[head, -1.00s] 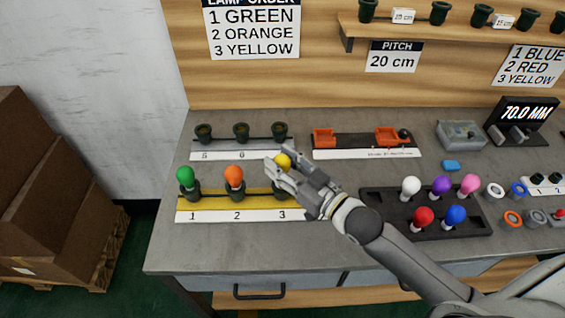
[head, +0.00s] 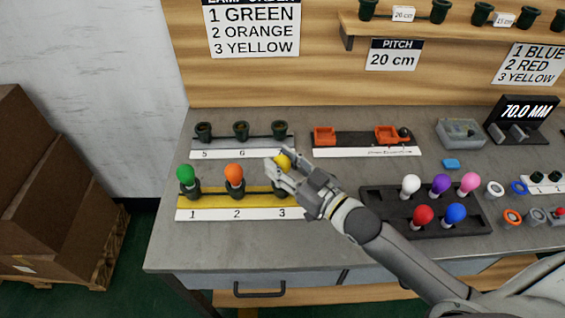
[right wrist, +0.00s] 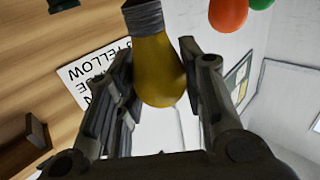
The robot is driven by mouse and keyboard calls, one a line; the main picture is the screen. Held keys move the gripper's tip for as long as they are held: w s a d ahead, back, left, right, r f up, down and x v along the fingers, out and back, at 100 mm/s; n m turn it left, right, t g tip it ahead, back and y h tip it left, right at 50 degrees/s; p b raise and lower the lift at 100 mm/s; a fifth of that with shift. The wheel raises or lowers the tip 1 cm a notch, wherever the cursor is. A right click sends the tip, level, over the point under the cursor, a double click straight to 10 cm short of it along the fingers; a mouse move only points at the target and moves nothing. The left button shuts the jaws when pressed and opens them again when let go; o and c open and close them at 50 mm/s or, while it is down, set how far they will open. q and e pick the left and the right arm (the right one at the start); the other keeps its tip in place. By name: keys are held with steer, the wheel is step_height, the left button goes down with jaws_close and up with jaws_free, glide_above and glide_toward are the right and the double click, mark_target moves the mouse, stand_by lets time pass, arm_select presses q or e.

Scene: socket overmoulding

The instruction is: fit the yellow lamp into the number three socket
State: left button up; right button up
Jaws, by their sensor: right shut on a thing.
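My right gripper (head: 282,170) is shut on the yellow lamp (head: 283,161) over the number three end of the yellow strip (head: 212,204). In the right wrist view, the lamp's yellow bulb (right wrist: 158,70) sits between the two fingers, and its grey threaded base (right wrist: 143,17) is partly visible. The number three socket (head: 279,193) is largely hidden behind the gripper. The lamp sits higher in the head view than the neighbouring lamps; whether its base touches the socket cannot be told. My left gripper is not in view.
The green lamp (head: 186,173) and orange lamp (head: 234,175) stand in sockets one and two. Behind is a strip with empty sockets (head: 241,130). A dark tray (head: 375,207) with several lamps lies to the right. The front bench top is clear.

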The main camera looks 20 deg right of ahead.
steer(key=shift+f+b, duration=0.5)
steer(key=shift+f, duration=0.4)
steer(key=o, duration=1)
steer(key=shift+s, duration=0.15)
steer(key=v, duration=1.1)
steer(key=shift+s, duration=0.35)
steer(key=shift+d, duration=0.15)
